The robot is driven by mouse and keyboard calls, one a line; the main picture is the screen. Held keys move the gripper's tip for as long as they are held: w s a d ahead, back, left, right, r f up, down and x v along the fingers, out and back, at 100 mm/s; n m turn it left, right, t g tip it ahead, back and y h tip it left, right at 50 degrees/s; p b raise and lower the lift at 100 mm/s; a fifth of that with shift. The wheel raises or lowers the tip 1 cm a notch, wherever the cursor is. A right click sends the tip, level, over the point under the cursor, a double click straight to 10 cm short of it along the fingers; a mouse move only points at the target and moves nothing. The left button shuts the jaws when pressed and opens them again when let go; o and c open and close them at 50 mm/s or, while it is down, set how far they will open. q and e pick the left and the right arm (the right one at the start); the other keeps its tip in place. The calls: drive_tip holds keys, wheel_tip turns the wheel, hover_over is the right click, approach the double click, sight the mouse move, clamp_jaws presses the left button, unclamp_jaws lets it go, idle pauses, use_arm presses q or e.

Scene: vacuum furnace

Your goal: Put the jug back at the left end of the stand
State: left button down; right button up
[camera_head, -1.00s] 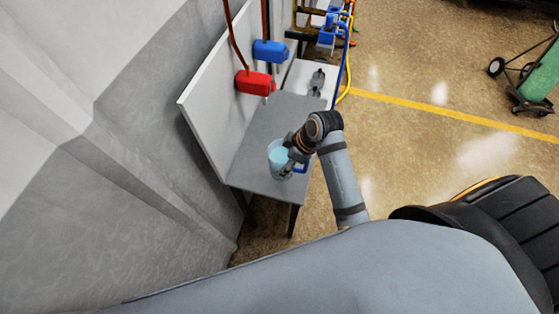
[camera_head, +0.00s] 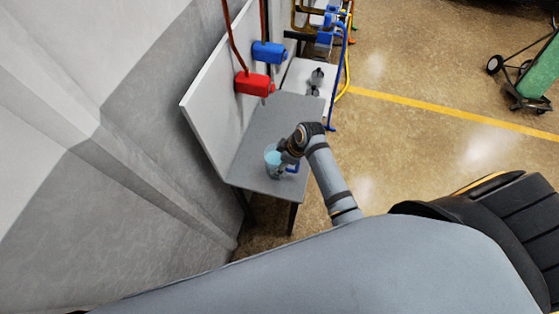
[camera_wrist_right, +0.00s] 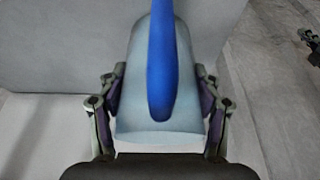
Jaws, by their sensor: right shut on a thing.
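The jug (camera_head: 272,160) is light blue and see-through with a blue handle. It is upright at the near part of the grey stand (camera_head: 250,176); I cannot tell whether its base touches the top. My right gripper (camera_head: 285,160) is at the jug's right side, shut on it. In the right wrist view the jug (camera_wrist_right: 135,108) with its blue handle (camera_wrist_right: 161,70) is between the two fingers of the right gripper (camera_wrist_right: 160,115). The jug's underside is hidden. My left gripper is not in view.
A white back panel (camera_head: 207,120) rises along the stand's left side. A red box (camera_head: 253,84) and a blue box (camera_head: 269,52) are mounted on it. Dark goggles (camera_head: 315,80) lie on a white surface beyond. The stand's middle is clear.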

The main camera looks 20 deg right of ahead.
drive_tip(key=o, duration=1.8)
drive_tip(key=shift+c, duration=0.2)
drive_tip(key=b+v, duration=0.1)
drive_tip(key=v, duration=1.1)
drive_tip(key=shift+s, duration=0.1)
